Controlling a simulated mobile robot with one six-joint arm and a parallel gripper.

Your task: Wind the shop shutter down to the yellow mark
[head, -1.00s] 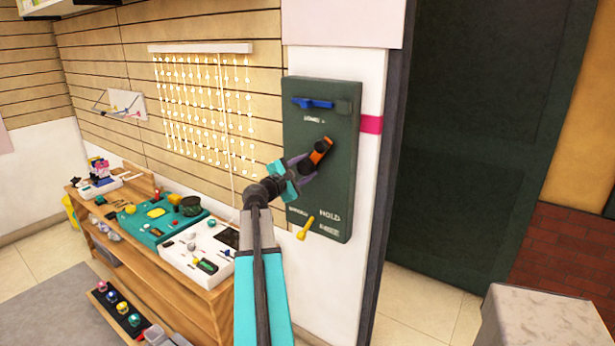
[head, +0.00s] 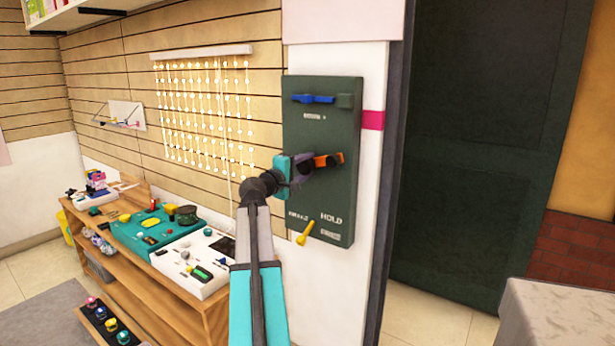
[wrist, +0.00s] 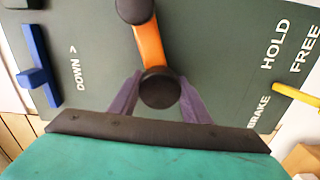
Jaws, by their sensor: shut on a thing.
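A dark green control panel (head: 330,200) hangs on the wall. Its orange crank arm (wrist: 149,45) runs from a black hub (wrist: 134,10) to a round black knob (wrist: 160,88). My gripper (wrist: 158,92) has its purple fingers shut on that knob, one on each side. In the head view my gripper (head: 303,165) reaches the crank from the left and hides part of it. A blue lever (wrist: 38,70) sits by the word DOWN. A yellow brake lever (head: 305,232) is low on the panel, near the HOLD and FREE labels. I cannot make out the shutter or a yellow mark.
A wooden bench (head: 190,305) with trays and small parts stands left of my arm. A lit string-light display (head: 205,110) hangs above it. A tall dark green surface (head: 470,150) stands right of the panel. A pale block (head: 555,315) is at lower right.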

